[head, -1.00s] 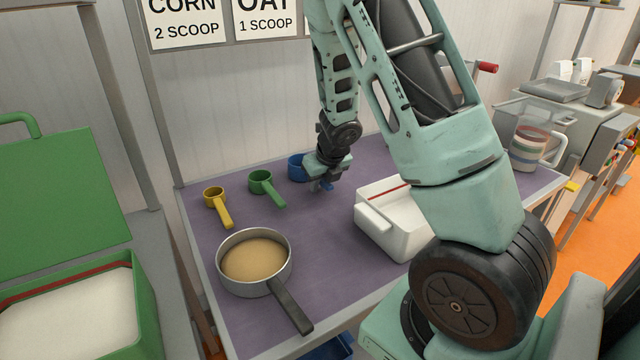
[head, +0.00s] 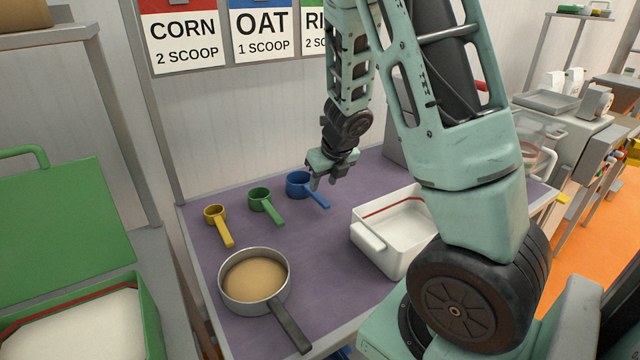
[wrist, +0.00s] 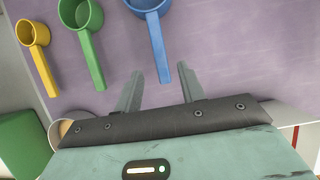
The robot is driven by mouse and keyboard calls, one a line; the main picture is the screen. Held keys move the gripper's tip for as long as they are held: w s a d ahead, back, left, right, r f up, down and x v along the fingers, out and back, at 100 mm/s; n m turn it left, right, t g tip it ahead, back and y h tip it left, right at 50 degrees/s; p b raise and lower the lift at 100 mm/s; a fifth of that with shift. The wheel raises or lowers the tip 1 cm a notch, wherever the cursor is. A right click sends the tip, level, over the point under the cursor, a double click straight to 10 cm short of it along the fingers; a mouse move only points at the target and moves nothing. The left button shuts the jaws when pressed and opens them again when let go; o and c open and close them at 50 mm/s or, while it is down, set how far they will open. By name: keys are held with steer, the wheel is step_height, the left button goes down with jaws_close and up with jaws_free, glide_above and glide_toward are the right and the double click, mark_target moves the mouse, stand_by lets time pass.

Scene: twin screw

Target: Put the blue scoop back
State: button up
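The blue scoop (head: 300,184) rests on the purple table mat, at the right end of a row of scoops, its handle toward the front right. It also shows in the wrist view (wrist: 158,45), its handle pointing toward my gripper (wrist: 160,85). My gripper (head: 324,184) is open and empty, raised above the table close to the scoop's handle. In the wrist view the two fingers are apart, and the handle's end lies between or just beyond their tips.
A green scoop (head: 260,200) and a yellow scoop (head: 216,217) stand left of the blue one. A pan of grain (head: 270,308) is in front. A white bin (head: 369,243) stands to the right. The mat between them is clear.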

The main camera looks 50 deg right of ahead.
steer(key=p+v, duration=0.1)
steer(key=v, duration=0.2)
steer(key=shift+r, duration=0.1)
steer(key=w+a+r+m+t, duration=0.1)
steer(key=a+r+m, duration=0.3)
steer(key=a+m, duration=1.05)
steer(key=s+a+r+m+g+y, duration=0.1)
steer(key=s+a+m, duration=0.4)
steer(key=s+a, duration=0.5)
steer(key=s+a+r+m+g, duration=0.1)
steer(key=s+a+m+g, duration=0.3)
steer(key=s+a, duration=0.7)
steer(key=shift+s+a+r+m+y, duration=0.35)
steer(key=shift+s+m, duration=0.3)
steer(key=shift+m, duration=0.3)
steer(key=shift+d+f, duration=0.15)
steer(key=shift+d, duration=0.05)
